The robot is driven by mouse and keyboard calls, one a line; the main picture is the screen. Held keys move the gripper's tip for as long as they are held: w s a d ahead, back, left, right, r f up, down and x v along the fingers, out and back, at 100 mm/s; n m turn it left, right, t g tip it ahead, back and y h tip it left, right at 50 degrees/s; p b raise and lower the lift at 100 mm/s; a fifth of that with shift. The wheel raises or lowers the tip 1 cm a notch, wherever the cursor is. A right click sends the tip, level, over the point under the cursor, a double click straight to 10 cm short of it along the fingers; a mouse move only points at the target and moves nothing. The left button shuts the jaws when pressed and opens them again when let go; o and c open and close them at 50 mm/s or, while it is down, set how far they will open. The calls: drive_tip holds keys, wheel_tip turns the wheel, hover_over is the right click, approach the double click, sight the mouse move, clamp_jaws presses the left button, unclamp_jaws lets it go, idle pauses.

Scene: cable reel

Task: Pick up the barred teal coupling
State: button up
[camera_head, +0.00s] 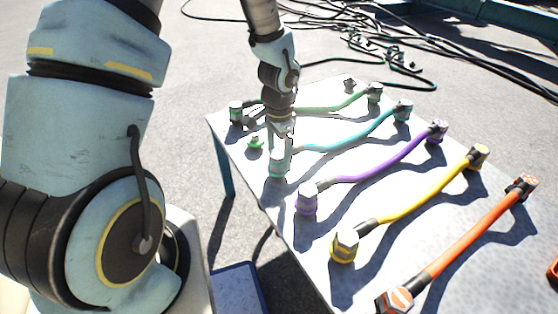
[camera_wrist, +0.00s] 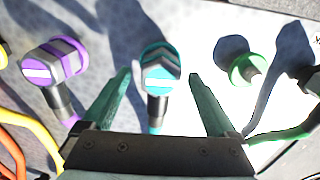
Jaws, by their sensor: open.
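The barred teal coupling (camera_wrist: 158,80) shows in the wrist view, a teal and grey head with a white bar on its end face and its teal cable running toward my gripper's palm. My gripper (camera_wrist: 158,76) is open, with one green finger on each side of the coupling and a gap on both sides. Whether the fingers touch it is not clear, but none appears to. In the head view my gripper (camera_head: 280,172) is over the near end of the teal cable (camera_head: 345,142) and largely hides the coupling there.
A purple coupling (camera_wrist: 55,62) lies left of the teal one in the wrist view, and a small green part (camera_wrist: 247,70) lies to the right. Yellow (camera_head: 345,245) and orange (camera_head: 395,300) couplings lie nearer on the white table (camera_head: 500,240). Black cables (camera_head: 380,50) lie on the ground beyond.

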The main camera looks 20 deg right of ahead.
drive_tip(key=shift+c, duration=0.4)
clamp_jaws()
idle(0.4)
